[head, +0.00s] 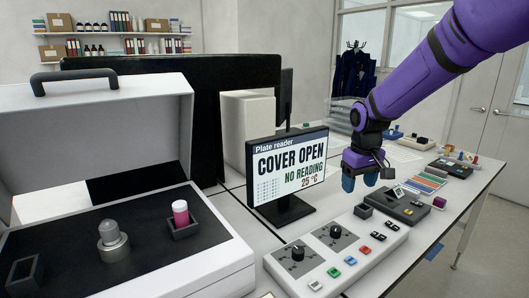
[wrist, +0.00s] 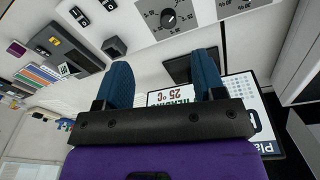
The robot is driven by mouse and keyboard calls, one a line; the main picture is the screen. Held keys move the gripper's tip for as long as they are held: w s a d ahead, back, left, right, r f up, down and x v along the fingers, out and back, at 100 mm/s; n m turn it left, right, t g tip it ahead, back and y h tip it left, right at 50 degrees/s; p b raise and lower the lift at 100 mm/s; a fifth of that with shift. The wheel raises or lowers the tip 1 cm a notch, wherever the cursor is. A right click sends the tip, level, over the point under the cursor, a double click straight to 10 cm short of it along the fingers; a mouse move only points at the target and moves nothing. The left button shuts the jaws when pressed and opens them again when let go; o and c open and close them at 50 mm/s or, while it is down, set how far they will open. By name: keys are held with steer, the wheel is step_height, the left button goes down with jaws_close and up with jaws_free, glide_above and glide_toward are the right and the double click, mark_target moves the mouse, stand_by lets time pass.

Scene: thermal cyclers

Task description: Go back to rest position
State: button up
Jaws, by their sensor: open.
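My gripper (head: 360,180) hangs at the end of my purple arm in the head view, above the bench and just right of the plate reader screen. Its two blue fingers are apart, and the wrist view shows the gripper (wrist: 164,72) open with nothing between the fingers. The plate reader screen (head: 289,168) reads "COVER OPEN", "NO READING" and 25 °C. Part of the screen (wrist: 240,95) also shows upside down behind the fingers in the wrist view.
A white control panel (head: 376,254) with knobs and coloured buttons lies below my gripper. A large open white case (head: 220,262) stands at left, holding a pink capped vial (head: 181,214) and a grey knob-like piece (head: 112,241). A dark device (head: 402,208) and small racks sit at right.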

steer(key=s+d+r+m+t, duration=0.2)
steer(key=s+d+r, duration=0.1)
steer(key=s+r, duration=1)
steer(key=s+d+f+m+t, duration=0.1)
steer(key=s+d+t, duration=0.1)
steer(key=s, duration=1.6)
steer(key=shift+s+m, duration=0.3)
steer(key=shift+m, duration=0.1)
